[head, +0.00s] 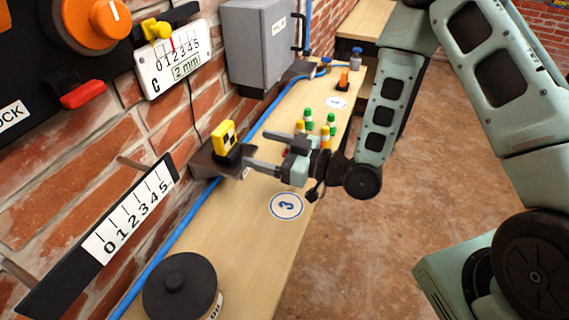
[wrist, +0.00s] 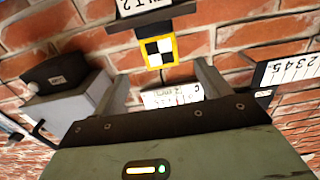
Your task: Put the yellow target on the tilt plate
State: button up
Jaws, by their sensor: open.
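The yellow target (head: 225,137) is a small yellow block with a black-and-white checker face on a dark base. It stands upright on the dark tilt plate (head: 203,160), which sticks out from the brick wall. My gripper (head: 257,148) is open and empty, just to the right of the target in the head view. In the wrist view the target (wrist: 160,52) shows upside down, between and just beyond the two fingertips (wrist: 162,72), against the dark plate edge (wrist: 150,23). I cannot tell whether a finger touches it.
A wooden bench (head: 210,240) runs along the wall, with a black round weight (head: 180,287), a disc marked 3 (head: 287,206) and several green and yellow pieces. A grey box (head: 262,45) and scales are on the wall. A blue hose (head: 165,250) runs along the bench.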

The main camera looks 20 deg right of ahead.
jog(key=s+d+r+m+g+h, duration=0.1)
jog(key=s+r+g+h, duration=0.2)
jog(key=s, duration=0.4)
jog(key=s+d+r+g+h, duration=0.2)
jog(key=s+r+g+h, duration=0.1)
jog(key=s+h, duration=0.3)
jog(key=s+d+r+m+g+h, duration=0.1)
jog(key=s+g+h, duration=0.3)
jog(key=s, duration=0.6)
jog(key=shift+s+d+r+m+g+h, duration=0.25)
jog(key=shift+r+g, duration=0.25)
jog(key=shift+r, duration=0.4)
